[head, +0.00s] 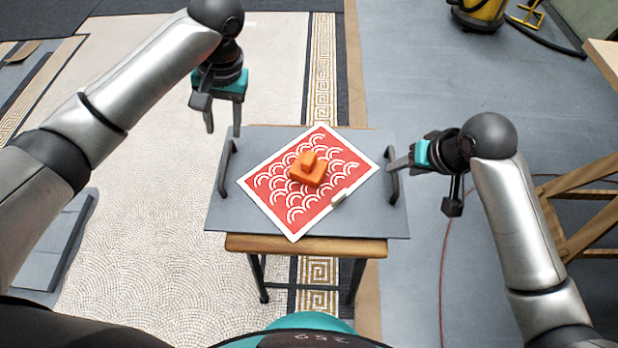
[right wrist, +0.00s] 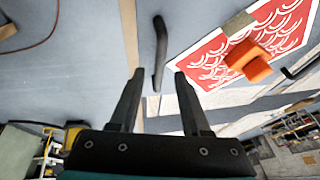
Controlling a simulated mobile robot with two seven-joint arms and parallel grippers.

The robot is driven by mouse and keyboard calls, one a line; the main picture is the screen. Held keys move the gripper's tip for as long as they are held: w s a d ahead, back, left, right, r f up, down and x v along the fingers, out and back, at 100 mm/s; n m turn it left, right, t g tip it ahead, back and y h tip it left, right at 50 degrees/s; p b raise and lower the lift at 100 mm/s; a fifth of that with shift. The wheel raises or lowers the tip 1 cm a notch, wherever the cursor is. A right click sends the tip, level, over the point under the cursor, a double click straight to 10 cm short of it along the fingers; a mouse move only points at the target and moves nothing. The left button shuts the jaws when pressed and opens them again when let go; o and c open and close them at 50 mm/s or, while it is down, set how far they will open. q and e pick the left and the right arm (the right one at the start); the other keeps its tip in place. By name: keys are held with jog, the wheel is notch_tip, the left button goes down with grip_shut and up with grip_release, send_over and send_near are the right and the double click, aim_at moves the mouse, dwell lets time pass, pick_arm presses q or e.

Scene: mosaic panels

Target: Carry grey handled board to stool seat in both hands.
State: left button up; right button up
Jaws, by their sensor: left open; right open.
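The grey board (head: 225,205) lies flat on the wooden stool seat (head: 305,247) and overhangs it left and right. It has a dark left handle (head: 225,168) and a dark right handle (head: 393,178). My left gripper (head: 223,132) is open and empty, above and behind the left handle, apart from it. My right gripper (head: 426,184) is open beside the right handle. In the right wrist view the right handle (right wrist: 160,50) appears between and beyond the fingertips (right wrist: 158,74); contact cannot be told. The handle is not gripped.
On the board lies a red panel with white arcs (head: 283,195), bearing an orange block (head: 307,172) and a small pale piece (head: 339,197). A wooden frame (head: 585,205) stands at right, with a red cable (head: 443,255) on the floor. A yellow machine (head: 480,14) stands behind.

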jog(key=v, duration=0.6)
jog(key=shift+r, duration=0.25)
jog(key=shift+s, duration=0.1)
